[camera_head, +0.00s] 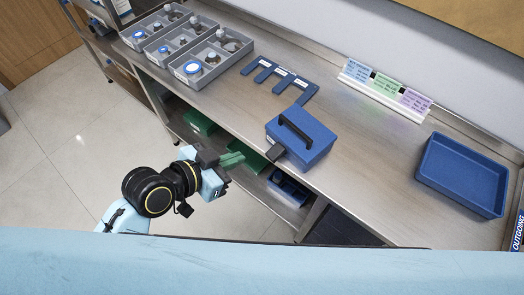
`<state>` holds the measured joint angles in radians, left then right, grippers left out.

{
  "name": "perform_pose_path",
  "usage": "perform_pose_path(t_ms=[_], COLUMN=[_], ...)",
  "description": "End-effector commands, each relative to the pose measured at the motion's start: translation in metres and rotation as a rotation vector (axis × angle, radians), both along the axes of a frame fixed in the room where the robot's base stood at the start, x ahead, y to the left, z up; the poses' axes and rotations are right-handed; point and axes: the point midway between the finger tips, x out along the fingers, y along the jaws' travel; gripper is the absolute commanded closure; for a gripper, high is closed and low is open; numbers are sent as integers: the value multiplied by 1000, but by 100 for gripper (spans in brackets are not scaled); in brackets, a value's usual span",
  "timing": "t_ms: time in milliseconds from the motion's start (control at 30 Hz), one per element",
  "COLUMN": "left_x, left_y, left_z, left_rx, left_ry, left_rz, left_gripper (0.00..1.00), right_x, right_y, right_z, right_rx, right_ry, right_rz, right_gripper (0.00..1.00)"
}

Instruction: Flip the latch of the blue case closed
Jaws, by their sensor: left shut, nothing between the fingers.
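The blue case (313,140) stands on the metal counter with a black handle on top. A dark latch (275,152) sticks out from its lower left front side, near the counter's front edge; its exact angle is hard to tell. My left gripper (238,157) is in front of the counter edge, left of the case, with its green fingers shut and empty. The fingers point toward the latch side and appear apart from the case. My right gripper is not in view.
Grey divided trays (188,69) hold round parts at the back left. A blue slotted bracket (280,76) lies behind the case. A label rack (384,90) stands by the wall. An empty blue tray (462,174) sits at right. Green and blue bins are on the shelf below.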

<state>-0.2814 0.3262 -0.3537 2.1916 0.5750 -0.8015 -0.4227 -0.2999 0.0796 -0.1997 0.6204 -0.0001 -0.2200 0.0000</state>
Motion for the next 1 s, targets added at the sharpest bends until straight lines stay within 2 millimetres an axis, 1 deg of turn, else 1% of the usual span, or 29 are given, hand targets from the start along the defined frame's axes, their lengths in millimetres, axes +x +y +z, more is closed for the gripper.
perform_pose_path(t_ms=[300, 467, 900, 1000], left_x=[2, 12, 64, 65], left_y=[-1, -11, -64, -65], left_z=[-2, -10, -51, -70], left_rx=[0, -2, -2, 0], left_ry=[1, 3, 2, 5], left_rz=[3, 4, 3, 4], left_gripper=[100, 100, 100, 100], right_x=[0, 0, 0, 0], right_y=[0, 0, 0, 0], right_z=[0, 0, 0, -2], right_rx=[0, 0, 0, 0], right_ry=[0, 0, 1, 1], right_rz=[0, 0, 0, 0], right_gripper=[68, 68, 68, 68])
